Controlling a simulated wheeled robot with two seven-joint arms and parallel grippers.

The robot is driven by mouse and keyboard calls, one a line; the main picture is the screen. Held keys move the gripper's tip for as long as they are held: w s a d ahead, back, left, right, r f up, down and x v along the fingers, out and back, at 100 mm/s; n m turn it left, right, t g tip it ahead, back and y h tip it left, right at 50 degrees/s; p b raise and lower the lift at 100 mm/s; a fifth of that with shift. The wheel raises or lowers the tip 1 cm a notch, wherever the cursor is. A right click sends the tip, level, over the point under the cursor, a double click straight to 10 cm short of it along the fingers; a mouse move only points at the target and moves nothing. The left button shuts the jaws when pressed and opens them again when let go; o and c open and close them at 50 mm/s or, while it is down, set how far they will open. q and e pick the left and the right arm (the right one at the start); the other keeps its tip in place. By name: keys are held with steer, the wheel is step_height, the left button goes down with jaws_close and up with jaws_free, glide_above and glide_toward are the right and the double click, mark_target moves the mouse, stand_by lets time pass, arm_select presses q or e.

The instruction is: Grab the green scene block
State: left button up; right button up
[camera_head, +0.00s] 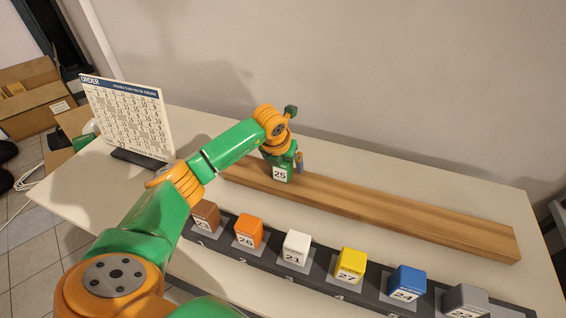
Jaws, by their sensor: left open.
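The green block (281,175) with the number 25 on its front stands at the left part of the wooden plank (400,217). My left gripper (284,162) is directly above it, reaching down, with its fingers at the block's top. A finger shows at the block's right side; the other finger is hard to make out against the block and wrist. The jaws are open, and I cannot tell whether they touch the block. My right gripper is not in view.
A dark strip (270,259) in front of the plank holds brown (205,214), orange (249,230), white (296,247), yellow (351,264), blue (406,282) and grey (464,299) blocks. An order board (128,116) stands at the table's back left. The wall is close behind the plank.

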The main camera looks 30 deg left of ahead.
arm_select(q)
steer(key=shift+w+f, duration=0.15)
steer(key=shift+f, duration=0.3)
steer(key=shift+r, duration=0.1)
steer(key=shift+s, duration=0.2)
steer(key=c, duration=0.4)
jaws_close()
